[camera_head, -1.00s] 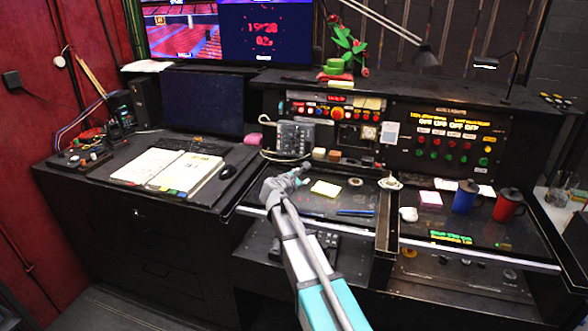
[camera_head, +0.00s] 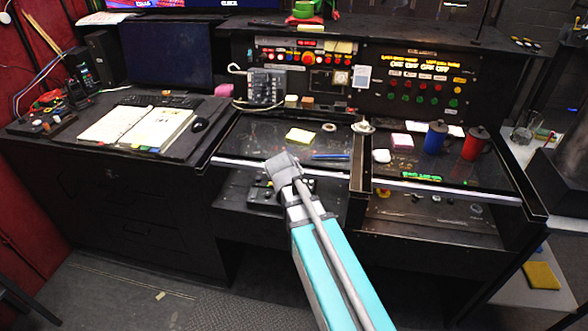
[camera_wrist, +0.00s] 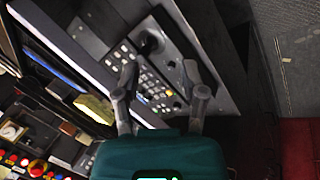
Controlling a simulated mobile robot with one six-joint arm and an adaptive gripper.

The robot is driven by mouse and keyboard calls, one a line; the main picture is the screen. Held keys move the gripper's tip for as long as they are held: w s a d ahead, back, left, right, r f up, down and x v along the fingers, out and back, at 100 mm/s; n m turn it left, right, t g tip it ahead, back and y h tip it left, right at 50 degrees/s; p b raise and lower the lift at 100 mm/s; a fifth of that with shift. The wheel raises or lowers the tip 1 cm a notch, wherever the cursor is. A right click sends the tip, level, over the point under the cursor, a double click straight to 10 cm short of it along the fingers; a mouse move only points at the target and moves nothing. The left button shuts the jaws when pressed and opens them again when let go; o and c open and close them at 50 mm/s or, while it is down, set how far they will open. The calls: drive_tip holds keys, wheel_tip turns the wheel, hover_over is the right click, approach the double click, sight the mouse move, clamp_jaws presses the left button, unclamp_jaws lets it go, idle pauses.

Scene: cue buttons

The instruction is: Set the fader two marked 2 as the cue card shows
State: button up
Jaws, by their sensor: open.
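My gripper (camera_wrist: 160,74) is open and empty in the wrist view, its two fingers apart over a grey control panel (camera_wrist: 212,84). The panel carries rows of small light buttons and several dark round knobs. In the head view my gripper (camera_head: 282,166) hangs over the front edge of the console, above a dark keypad unit (camera_head: 262,193) on the low shelf, partly hiding it. I cannot make out a fader marked 2. A small white card (camera_head: 362,77) stands on the back panel; its print is too small to read, and I cannot tell if it is the cue card.
A yellow note pad (camera_head: 299,135), a blue pen (camera_head: 331,156), a blue mug (camera_head: 436,138) and a red mug (camera_head: 474,144) sit on the console top. A dark divider (camera_head: 357,172) stands right of the keypad.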

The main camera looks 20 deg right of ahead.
drive_tip(key=s+a+f+m+g+y+b, duration=0.1)
drive_tip(key=s+a+f+m+y+b, duration=0.1)
drive_tip(key=s+f+b, duration=0.2)
drive_tip(key=s+a+f+m+g+y+b, duration=0.1)
drive_tip(key=s+a+f+m+g+b, duration=0.1)
drive_tip(key=s+f, duration=0.5)
drive_tip(key=s+m+b, duration=0.1)
drive_tip(key=b, duration=0.1)
drive_tip(key=shift+y+b, duration=0.35)
drive_tip(key=shift+y, duration=0.05)
drive_tip(key=shift+d, duration=0.15)
